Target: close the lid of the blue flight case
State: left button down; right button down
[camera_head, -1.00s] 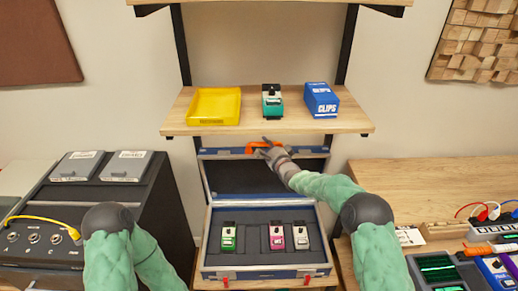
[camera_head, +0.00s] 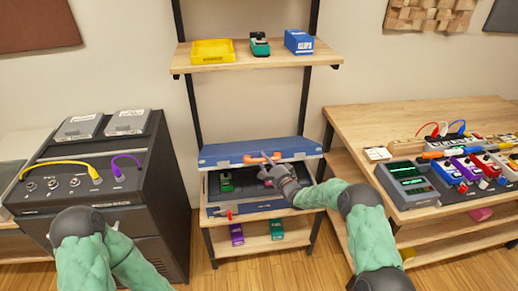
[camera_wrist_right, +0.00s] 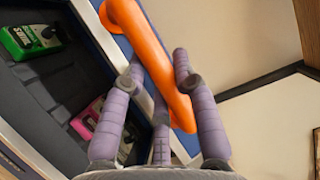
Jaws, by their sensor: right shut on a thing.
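The blue flight case (camera_head: 272,205) sits on a wooden shelf below the upper shelf. Its blue lid (camera_head: 225,152) is partly lowered, tilted over the base with a gap at the front. An orange handle (camera_head: 262,158) is on the lid. My right gripper (camera_head: 266,171) is at the lid's front edge. In the right wrist view its purple fingers are closed around the orange handle (camera_wrist_right: 150,62). A green pedal (camera_head: 226,182) lies in the case; a pink pedal (camera_wrist_right: 87,117) shows there in the right wrist view. My left gripper is out of view.
The upper shelf (camera_head: 215,64) holds a yellow tray (camera_head: 213,52), a green pedal (camera_head: 259,44) and a blue box (camera_head: 299,41). A black amp cabinet (camera_head: 150,200) stands left. A wooden table (camera_head: 430,115) with pedals and cables stands right. Purple and green pedals lie on the shelf below.

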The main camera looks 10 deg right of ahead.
jog(key=shift+s+f+n+t+y+b, duration=0.3)
jog(key=shift+s+f+n+t+y, duration=0.55)
jog(key=shift+f, duration=2.25)
jog(key=shift+s+f+n+t+y+b, duration=0.45)
jog(key=shift+s+f, duration=0.75)
jog(key=shift+f, duration=1.85)
jog(key=shift+s+f+n+t+y+b, duration=0.1)
jog(key=shift+s+f+n+t+y, duration=0.55)
jog(key=shift+f, duration=2.45)
jog(key=shift+s+f+t, duration=0.1)
jog(key=shift+s+t, duration=0.25)
jog(key=shift+s, duration=0.1)
jog(key=c, duration=0.9)
grip_release()
jog(key=shift+c, duration=0.2)
jog(key=shift+w+f+m, duration=0.1)
jog(key=shift+f+m, duration=0.05)
jog(key=shift+m, duration=0.1)
jog(key=v, duration=1.2)
